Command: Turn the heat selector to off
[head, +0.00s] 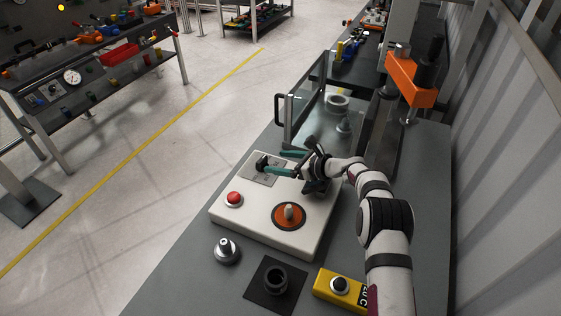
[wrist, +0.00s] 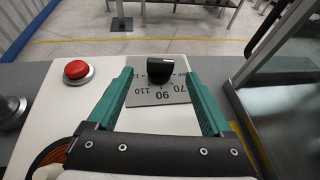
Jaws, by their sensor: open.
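The heat selector is a black knob (wrist: 160,70) on a grey dial plate (wrist: 150,98) printed with 70, 90 and 110. In the head view the knob (head: 262,162) stands at the far left part of the white control box (head: 262,236). My gripper (head: 274,161) is open, with green fingers pointing toward the knob. In the wrist view the knob appears between the two fingertips, with a gap on each side. I cannot tell exactly where its pointer is set.
A red button (head: 233,198) and an orange-ringed knob (head: 289,215) are on the same box. A glass guard with a handle (head: 290,118) stands behind.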

